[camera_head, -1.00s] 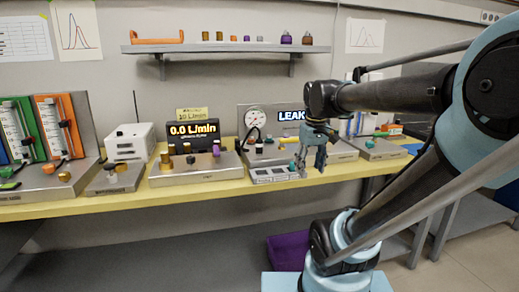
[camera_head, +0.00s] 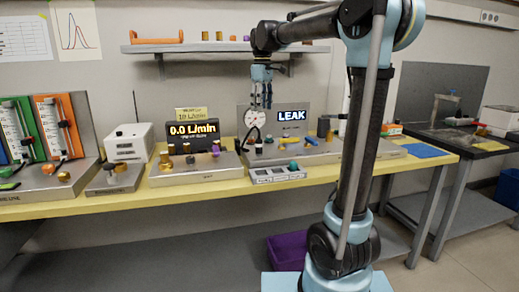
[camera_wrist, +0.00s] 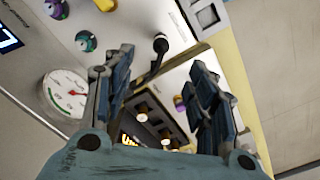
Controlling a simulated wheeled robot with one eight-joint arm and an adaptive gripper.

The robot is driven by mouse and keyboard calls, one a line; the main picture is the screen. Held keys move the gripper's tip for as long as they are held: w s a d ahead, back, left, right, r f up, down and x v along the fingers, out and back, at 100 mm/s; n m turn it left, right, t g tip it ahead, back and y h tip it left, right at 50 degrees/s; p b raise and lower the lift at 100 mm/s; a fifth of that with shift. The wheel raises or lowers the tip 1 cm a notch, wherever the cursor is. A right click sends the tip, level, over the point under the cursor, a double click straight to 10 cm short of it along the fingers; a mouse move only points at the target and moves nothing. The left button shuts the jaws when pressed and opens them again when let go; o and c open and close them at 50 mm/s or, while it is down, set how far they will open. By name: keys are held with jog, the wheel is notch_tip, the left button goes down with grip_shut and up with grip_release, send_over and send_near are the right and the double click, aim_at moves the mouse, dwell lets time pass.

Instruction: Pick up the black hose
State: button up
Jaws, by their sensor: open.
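The black hose (camera_head: 247,134) is a short curved tube in front of the round gauge (camera_head: 254,116) on the leak station. In the wrist view the black hose (camera_wrist: 153,66) shows between the fingers, with a dark round end (camera_wrist: 160,44) on the light panel; its other end is hidden behind the left finger. My gripper (camera_head: 262,104) points down in front of the wall, above the gauge in the picture. In the wrist view my gripper (camera_wrist: 162,68) is open and empty, its fingers well apart. The hose appears apart from the fingers.
The lit LEAK display (camera_head: 292,116) stands right of the gauge. A shelf (camera_head: 190,48) with small parts hangs behind the arm.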

aim_at(259, 139)
notch_tip(259, 139, down, 12)
jog(key=shift+w+a+f, duration=0.1)
jog(key=shift+a, duration=0.05)
jog(key=f, duration=0.3)
jog(key=shift+a+f, duration=0.35)
jog(key=shift+a, duration=0.05)
jog(key=shift+f, duration=0.7)
jog(key=c, duration=1.1)
